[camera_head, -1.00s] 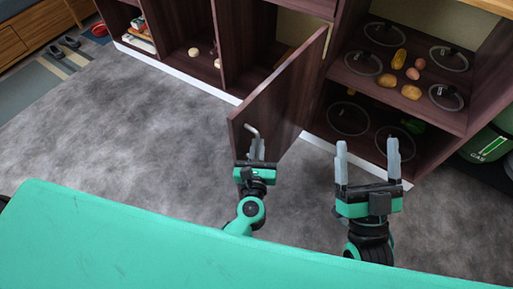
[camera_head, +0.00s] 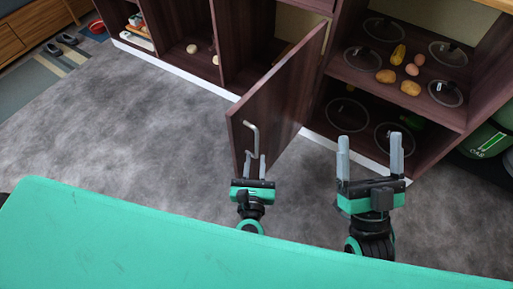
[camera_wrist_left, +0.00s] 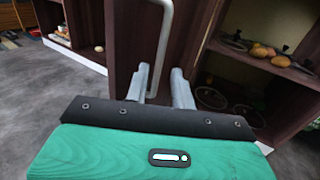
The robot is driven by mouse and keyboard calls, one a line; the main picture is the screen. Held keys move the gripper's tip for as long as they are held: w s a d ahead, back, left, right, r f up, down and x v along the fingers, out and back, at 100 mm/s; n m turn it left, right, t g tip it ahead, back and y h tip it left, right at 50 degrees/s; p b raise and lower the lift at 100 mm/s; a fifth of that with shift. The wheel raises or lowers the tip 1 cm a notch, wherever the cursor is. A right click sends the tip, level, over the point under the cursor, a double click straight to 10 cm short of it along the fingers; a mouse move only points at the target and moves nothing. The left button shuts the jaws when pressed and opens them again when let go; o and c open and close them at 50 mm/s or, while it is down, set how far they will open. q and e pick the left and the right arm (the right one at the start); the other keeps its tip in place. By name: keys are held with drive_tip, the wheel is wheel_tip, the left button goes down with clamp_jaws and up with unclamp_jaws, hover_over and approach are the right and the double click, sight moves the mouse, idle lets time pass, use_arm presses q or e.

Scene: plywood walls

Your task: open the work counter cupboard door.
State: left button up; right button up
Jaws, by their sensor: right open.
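The dark wood cupboard door (camera_head: 278,98) stands swung out from the work counter (camera_head: 335,55), well open. Its pale bar handle (camera_head: 252,138) is on the door's outer face near the free edge. My left gripper (camera_head: 254,167) is just below the handle in the head view, its fingers apart. My right gripper (camera_head: 370,155) is open and empty, right of the door and in front of the lower shelf.
Grey floor left of the door is clear.

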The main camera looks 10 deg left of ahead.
use_arm(q)
drive_tip(key=s+d, duration=0.1)
drive_tip(key=s, duration=0.6)
drive_tip(key=shift+s, duration=0.15)
use_arm(e)
drive_tip(key=shift+r+t, duration=0.25)
drive_tip(key=shift+t, duration=0.05)
use_arm(q)
drive_tip(key=shift+d, duration=0.1)
